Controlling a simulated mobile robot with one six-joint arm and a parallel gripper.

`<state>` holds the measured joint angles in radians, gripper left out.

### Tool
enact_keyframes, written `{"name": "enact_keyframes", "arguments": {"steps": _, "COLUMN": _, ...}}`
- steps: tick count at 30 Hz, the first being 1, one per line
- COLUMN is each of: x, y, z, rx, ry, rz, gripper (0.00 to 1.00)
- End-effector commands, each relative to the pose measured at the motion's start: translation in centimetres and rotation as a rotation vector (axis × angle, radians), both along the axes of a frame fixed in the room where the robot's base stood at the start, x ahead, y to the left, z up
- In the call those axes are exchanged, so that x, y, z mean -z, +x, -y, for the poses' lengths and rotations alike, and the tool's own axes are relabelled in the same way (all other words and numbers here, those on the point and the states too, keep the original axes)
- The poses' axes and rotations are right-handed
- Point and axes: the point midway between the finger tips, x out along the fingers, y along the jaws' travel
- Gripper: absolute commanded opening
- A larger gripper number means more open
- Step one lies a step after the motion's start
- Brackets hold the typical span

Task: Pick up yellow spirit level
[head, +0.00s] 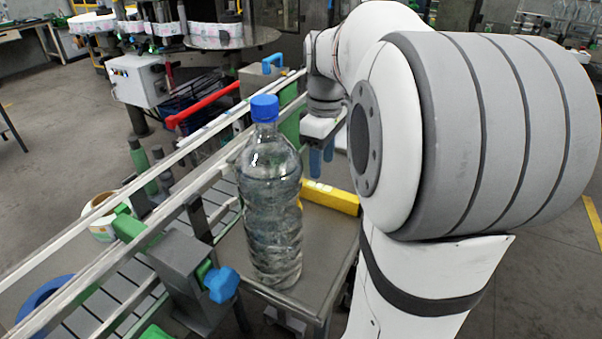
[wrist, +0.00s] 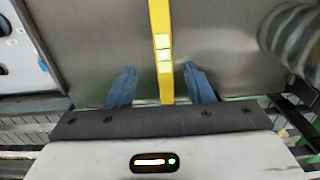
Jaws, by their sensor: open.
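The yellow spirit level (head: 331,197) lies on a grey metal table behind a clear bottle in the head view. In the wrist view the level (wrist: 160,35) runs from the top edge down between my two blue fingers, with pale vials in its middle. My gripper (wrist: 160,88) is open, one finger on each side of the level, with a gap on both sides. In the head view my gripper (head: 321,160) points down above the level; my arm hides part of the scene to the right. I cannot tell the exact height between fingertips and level.
A large clear bottle (head: 271,200) with a blue cap stands on the metal table (head: 318,250), in front of the level. A conveyor with rails (head: 165,215) runs along the table's left side. A red lever (head: 203,104) and a white control box (head: 137,79) are farther back.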

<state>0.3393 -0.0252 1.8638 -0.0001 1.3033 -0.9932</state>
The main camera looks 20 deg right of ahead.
Motion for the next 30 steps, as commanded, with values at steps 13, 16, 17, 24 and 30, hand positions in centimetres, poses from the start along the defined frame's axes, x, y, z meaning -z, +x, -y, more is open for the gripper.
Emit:
{"name": "enact_keyframes", "arguments": {"steps": 13, "x": 4.5, "y": -0.5, "z": -0.6, "rx": -0.014, "ry": 0.002, "rz": -0.004, "gripper": 0.47}}
{"name": "enact_keyframes", "arguments": {"steps": 16, "x": 6.1, "y": -0.7, "z": -0.6, "rx": -0.014, "ry": 0.001, "rz": -0.005, "gripper": 0.47}}
{"name": "enact_keyframes", "arguments": {"steps": 17, "x": 6.5, "y": -0.7, "z": -0.6, "rx": -0.014, "ry": 0.001, "rz": -0.003, "gripper": 0.47}}
{"name": "enact_keyframes", "arguments": {"steps": 24, "x": 7.8, "y": -0.6, "z": -0.5, "rx": -0.013, "ry": 0.000, "rz": 0.000, "gripper": 0.47}}
{"name": "enact_keyframes", "arguments": {"steps": 30, "x": 7.8, "y": -0.6, "z": -0.5, "rx": -0.013, "ry": 0.000, "rz": 0.000, "gripper": 0.42}}
